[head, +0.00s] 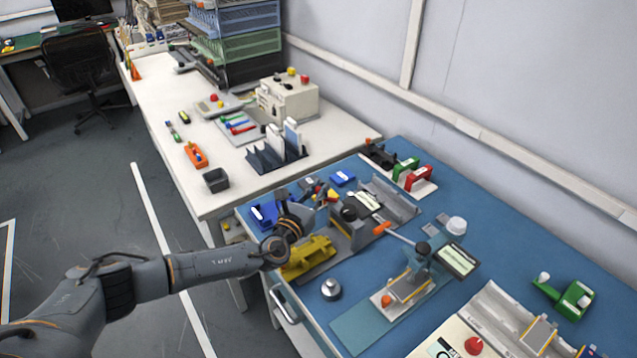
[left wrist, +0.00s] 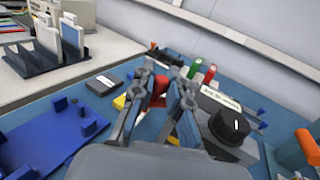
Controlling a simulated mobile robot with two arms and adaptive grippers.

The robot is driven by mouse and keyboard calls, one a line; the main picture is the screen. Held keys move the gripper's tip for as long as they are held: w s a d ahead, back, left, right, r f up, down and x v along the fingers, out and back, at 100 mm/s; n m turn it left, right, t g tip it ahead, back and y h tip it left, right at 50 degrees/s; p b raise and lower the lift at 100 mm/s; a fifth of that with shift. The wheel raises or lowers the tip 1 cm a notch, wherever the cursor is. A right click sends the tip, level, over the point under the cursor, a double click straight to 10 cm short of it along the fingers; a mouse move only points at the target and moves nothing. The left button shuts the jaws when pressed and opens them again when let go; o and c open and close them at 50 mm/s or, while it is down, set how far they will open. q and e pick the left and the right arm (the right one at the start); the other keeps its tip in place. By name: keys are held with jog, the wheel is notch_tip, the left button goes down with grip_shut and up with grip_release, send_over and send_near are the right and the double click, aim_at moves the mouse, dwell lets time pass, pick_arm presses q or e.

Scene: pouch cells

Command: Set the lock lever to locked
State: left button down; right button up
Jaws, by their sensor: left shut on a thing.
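My left gripper (head: 322,190) reaches over the blue bench mat, in front of a grey fixture with a black knob (head: 349,211). In the left wrist view my left gripper (left wrist: 158,88) has its two fingers closed on a small red piece (left wrist: 158,92). The red piece also shows in the head view (head: 332,194). Its lower part is hidden by the fingers, and I cannot tell whether it is the lock lever. The black knob (left wrist: 230,122) is just right of the fingers. A lever with an orange handle (head: 381,228) stands farther right. My right gripper is out of view.
A yellow block (head: 308,257) lies beneath my left wrist. A blue holder (left wrist: 50,140) is left of the fingers. Red and green clamps (head: 415,178) stand behind. A round metal weight (head: 331,288) sits near the front edge.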

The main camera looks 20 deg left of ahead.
pick_arm(q)
jog(key=shift+s+d+f+n+g+y+p, duration=0.15)
jog(key=shift+s+n+y+p, duration=0.3)
jog(key=shift+n+y, duration=0.8)
jog(key=shift+s+d+r+n+g+y+p, duration=0.1)
jog(key=shift+s+n+y+p, duration=0.35)
jog(key=shift+y, duration=1.3)
jog(key=shift+s+d+f+n+g+y+p, duration=0.15)
jog(key=shift+n+y+p, duration=0.4)
jog(key=shift+n+y, duration=0.8)
jog(key=shift+r+y, duration=0.1)
jog(key=shift+y, duration=0.25)
jog(key=c, duration=1.3)
grip_release()
jog(key=v, duration=1.2)
jog(key=shift+r, duration=0.1)
